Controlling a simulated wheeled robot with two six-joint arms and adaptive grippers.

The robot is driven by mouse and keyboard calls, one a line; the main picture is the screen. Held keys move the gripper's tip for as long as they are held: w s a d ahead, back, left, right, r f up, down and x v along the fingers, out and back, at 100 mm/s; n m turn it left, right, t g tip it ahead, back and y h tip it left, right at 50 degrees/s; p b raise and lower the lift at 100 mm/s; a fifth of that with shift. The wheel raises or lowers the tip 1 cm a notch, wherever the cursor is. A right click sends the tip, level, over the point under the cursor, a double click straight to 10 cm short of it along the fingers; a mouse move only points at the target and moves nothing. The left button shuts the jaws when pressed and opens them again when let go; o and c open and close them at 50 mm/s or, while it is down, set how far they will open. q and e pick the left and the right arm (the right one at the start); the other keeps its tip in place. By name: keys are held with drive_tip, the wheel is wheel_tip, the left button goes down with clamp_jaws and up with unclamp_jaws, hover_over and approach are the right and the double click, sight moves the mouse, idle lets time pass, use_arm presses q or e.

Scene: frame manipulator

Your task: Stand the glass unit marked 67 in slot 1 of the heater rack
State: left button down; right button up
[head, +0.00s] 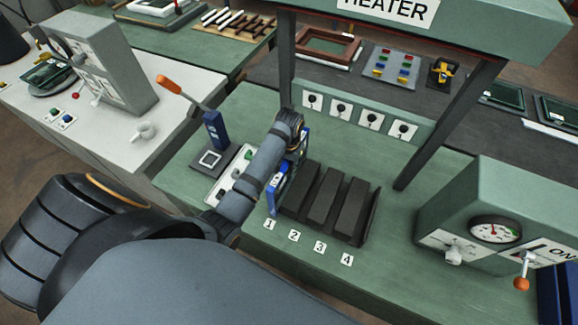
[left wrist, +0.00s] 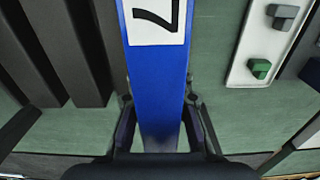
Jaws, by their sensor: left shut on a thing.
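My left gripper (left wrist: 159,104) is shut on a blue-edged glass unit (left wrist: 158,75). A white label on the unit shows a 7 in the left wrist view; the rest of the mark is cut off. In the head view the blue unit (head: 278,185) is mostly behind my left arm. It stands upright at the left end of the black heater rack (head: 325,198), behind the label for slot 1 (head: 270,224). I cannot tell whether its lower edge is seated in the slot. The rack's other slots look empty. My right gripper is not in view.
A white tray (head: 233,173) with small blocks and a blue device with an orange lever (head: 215,130) stand left of the rack. Heater posts (head: 437,125) rise behind it. A green gauge box (head: 490,205) stands at the right. Bench space between rack and box is clear.

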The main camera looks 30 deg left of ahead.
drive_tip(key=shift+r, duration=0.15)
use_arm(q)
drive_tip(key=c, duration=1.2)
unclamp_jaws()
drive_tip(key=shift+o, duration=0.4)
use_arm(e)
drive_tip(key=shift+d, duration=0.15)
use_arm(q)
drive_tip(key=shift+s, duration=0.1)
wheel_tip(320, 180, up, 7)
drive_tip(key=shift+r, duration=0.2)
